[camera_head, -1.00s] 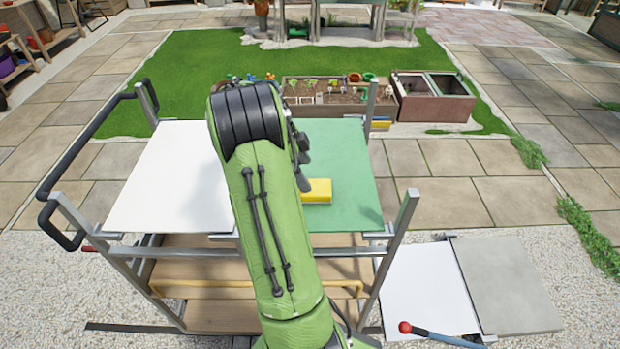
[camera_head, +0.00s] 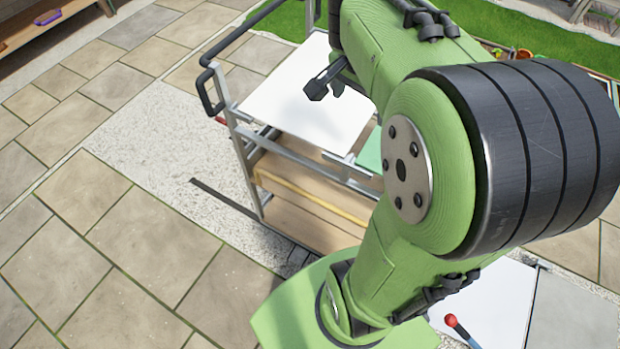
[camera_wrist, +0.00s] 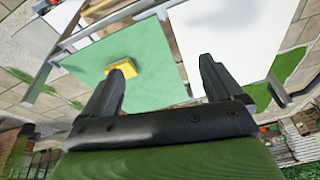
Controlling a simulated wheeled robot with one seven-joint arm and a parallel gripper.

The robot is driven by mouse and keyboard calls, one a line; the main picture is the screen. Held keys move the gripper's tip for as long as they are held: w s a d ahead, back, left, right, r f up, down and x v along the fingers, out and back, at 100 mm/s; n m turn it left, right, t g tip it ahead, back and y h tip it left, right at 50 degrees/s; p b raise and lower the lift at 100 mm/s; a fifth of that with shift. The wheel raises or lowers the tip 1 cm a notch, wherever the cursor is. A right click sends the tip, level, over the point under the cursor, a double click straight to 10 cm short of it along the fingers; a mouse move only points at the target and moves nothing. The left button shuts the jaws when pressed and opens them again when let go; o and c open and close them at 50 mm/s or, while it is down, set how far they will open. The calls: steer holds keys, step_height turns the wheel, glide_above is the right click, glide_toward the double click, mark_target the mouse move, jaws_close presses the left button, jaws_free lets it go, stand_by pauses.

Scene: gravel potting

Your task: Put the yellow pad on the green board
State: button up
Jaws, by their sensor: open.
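The yellow pad (camera_wrist: 122,70) lies on the green board (camera_wrist: 150,78) in the wrist view, away from the board's corners. My left finger overlaps part of the pad in the picture. My gripper (camera_wrist: 163,70) is open, with nothing between its fingers, and appears to be above and apart from the boards. In the head view my arm hides the pad and most of the green board; only a sliver of the board (camera_head: 370,152) shows.
A white board (camera_head: 305,95) lies beside the green one on a metal-framed cart with wooden lower shelves (camera_head: 310,205). A black handle (camera_head: 208,90) sticks out at its left. A white panel (camera_head: 487,300) and a grey slab (camera_head: 575,312) lie low at the right. Paving at left is clear.

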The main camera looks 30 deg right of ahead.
steer(key=s+a+n+t+y, duration=0.1)
steer(key=s+a+n+t, duration=0.1)
steer(key=s+a+n, duration=0.2)
steer(key=s+a+f+n+t+y, duration=0.1)
steer(key=s+a+n, duration=0.4)
steer(key=a+n, duration=0.5)
steer(key=shift+a+f+n+t+y, duration=0.3)
steer(key=shift+a+n+t+y, duration=0.15)
steer(key=shift+a, duration=0.8)
